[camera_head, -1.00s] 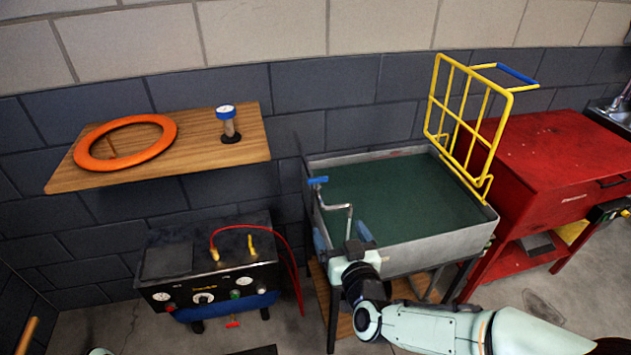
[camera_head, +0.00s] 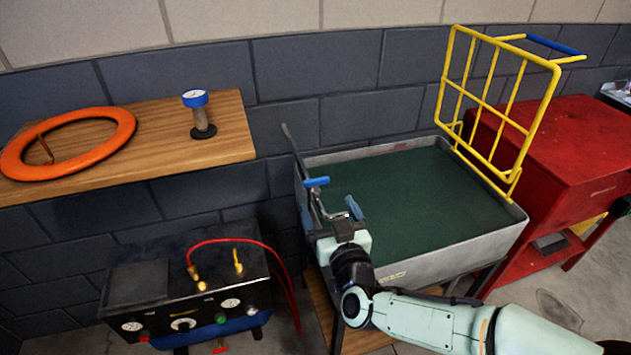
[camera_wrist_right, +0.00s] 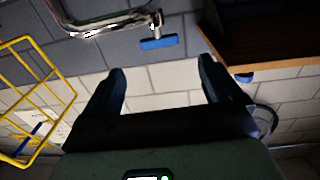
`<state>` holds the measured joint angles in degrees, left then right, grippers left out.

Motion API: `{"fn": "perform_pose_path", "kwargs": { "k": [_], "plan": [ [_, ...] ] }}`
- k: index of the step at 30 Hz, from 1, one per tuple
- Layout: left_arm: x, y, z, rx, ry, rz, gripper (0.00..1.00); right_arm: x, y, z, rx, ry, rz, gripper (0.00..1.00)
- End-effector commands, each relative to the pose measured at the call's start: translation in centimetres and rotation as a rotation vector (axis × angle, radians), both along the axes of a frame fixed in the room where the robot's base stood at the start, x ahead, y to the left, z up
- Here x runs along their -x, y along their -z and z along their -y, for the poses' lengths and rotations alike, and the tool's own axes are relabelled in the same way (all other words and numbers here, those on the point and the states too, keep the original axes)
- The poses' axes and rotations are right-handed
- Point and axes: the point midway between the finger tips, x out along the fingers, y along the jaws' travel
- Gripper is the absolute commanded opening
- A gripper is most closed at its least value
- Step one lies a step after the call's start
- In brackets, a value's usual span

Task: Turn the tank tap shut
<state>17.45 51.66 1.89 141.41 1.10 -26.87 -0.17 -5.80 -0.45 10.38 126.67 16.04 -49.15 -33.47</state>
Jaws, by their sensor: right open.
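The tank tap has a blue bar handle (camera_head: 316,182) on a chrome pipe at the left rim of the grey tank (camera_head: 455,255). In the right wrist view the tap handle (camera_wrist_right: 158,42) and its curved chrome spout (camera_wrist_right: 105,25) show beyond the fingertips. My right gripper (camera_head: 330,212) is open at the tank's front left corner, just below the handle in the picture. Its fingers are apart with nothing between them in the wrist view (camera_wrist_right: 162,72), and the handle lies ahead of the gap. My left gripper is out of view.
A yellow wire rack (camera_head: 495,110) stands at the tank's right side, beside a red cabinet (camera_head: 570,145). A wooden shelf (camera_head: 150,150) holds an orange ring (camera_head: 70,145) and a blue-topped gauge (camera_head: 198,112). A black machine (camera_head: 150,290) with a red hose (camera_head: 283,270) stands below.

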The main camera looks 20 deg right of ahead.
Motion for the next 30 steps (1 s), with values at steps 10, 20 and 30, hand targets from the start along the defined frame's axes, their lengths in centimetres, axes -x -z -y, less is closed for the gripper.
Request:
{"fn": "perform_pose_path", "kwargs": {
  "k": [10, 20, 30],
  "plan": [
    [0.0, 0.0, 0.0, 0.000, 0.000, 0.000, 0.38, -7.3, 0.1, 0.1, 0.000, 0.001, -0.002, 0.92],
    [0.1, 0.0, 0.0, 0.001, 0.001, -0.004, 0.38, -10.2, 0.1, 0.1, 0.001, 0.000, -0.001, 0.92],
    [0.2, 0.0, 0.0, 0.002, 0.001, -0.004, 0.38, -10.2, 0.1, 0.1, 0.000, 0.000, -0.002, 0.72]
  ]
}}
